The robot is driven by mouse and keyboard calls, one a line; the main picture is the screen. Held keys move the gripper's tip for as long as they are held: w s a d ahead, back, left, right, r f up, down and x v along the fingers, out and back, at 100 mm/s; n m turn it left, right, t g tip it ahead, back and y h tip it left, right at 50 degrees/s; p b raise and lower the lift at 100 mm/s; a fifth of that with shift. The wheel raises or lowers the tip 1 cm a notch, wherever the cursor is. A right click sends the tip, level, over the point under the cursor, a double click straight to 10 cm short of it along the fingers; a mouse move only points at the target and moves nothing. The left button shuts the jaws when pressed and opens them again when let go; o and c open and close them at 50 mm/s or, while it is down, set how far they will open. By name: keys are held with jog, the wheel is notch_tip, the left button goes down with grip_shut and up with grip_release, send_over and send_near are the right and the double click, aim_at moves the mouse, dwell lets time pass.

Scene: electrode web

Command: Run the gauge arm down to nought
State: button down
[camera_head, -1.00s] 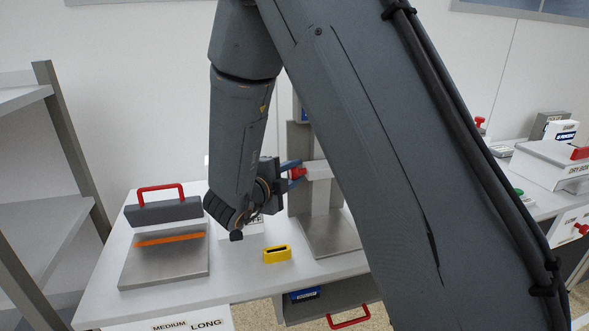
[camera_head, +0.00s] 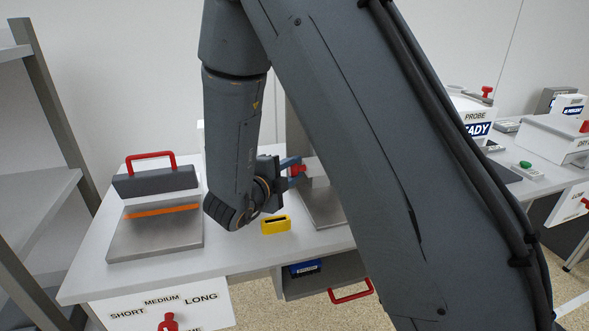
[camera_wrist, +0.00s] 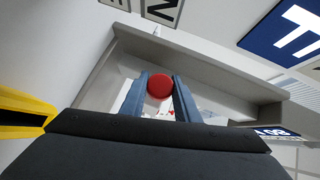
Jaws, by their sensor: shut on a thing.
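The gauge stands at the back middle of the bench in the head view, a grey column over a metal base plate (camera_head: 325,208). Its pale arm (camera_head: 318,175) carries a red knob (camera_head: 299,170) and is above the plate. My gripper (camera_head: 295,168) is at the knob with its blue fingers on either side. In the wrist view the round red knob (camera_wrist: 160,87) sits between my gripper's fingers (camera_wrist: 161,98), which are shut on it. My own arm hides the right part of the gauge in the head view.
A yellow block with a dark slot (camera_head: 275,225) lies in front of the gauge. A metal plate with an orange strip (camera_head: 155,232) and a red-handled dark bar (camera_head: 155,180) is at left. An open drawer (camera_head: 340,276) juts out below. A blue display (camera_wrist: 285,33) shows partly in the wrist view.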

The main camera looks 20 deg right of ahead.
jog(key=c, duration=1.4)
grip_release()
jog(key=shift+o, duration=0.2)
jog(key=b+v, duration=0.1)
jog(key=v, duration=0.7)
